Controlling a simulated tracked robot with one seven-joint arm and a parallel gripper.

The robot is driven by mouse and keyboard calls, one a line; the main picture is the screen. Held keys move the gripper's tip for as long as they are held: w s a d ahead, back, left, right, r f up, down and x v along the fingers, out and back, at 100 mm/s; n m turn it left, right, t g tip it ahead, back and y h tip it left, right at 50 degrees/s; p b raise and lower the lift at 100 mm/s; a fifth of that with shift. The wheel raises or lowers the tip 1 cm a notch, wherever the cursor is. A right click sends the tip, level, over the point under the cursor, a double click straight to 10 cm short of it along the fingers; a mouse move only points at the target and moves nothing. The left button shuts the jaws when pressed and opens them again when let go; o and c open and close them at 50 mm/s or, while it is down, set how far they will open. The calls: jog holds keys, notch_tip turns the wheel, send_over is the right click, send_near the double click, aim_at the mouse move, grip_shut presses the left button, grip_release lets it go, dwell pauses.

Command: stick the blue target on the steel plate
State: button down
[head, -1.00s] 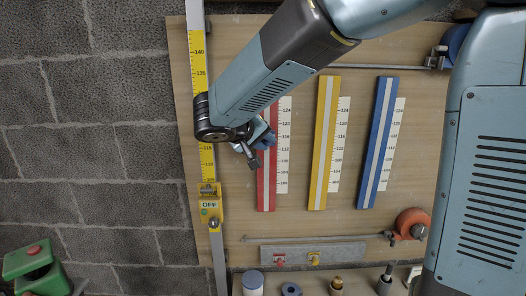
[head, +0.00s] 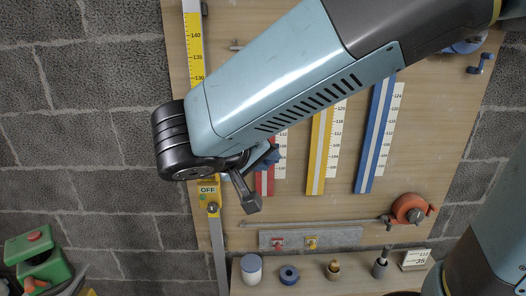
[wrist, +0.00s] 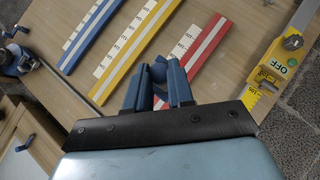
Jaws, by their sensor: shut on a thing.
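The steel plate (head: 310,238) is a narrow grey strip low on the wooden board, in the head view. A red target (head: 278,242) and a yellow target (head: 311,242) are on it, and its right part is bare. My gripper (head: 268,158) is above and left of the plate, in front of the red strip's lower part. In the wrist view my gripper's blue fingers (wrist: 159,78) are close together on a small blue piece, which I take to be the blue target. The plate is not clear in the wrist view.
Red, yellow (head: 321,150) and blue (head: 376,135) strips with scales are on the board. A yellow OFF box (head: 207,190) is on the rail at left. An orange reel (head: 408,209) is right of the plate, and a shelf (head: 330,280) with small items is below.

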jog(key=s, duration=0.7)
dwell(1.5)
jog(key=shift+a, duration=0.1)
jog(key=shift+s, duration=0.1)
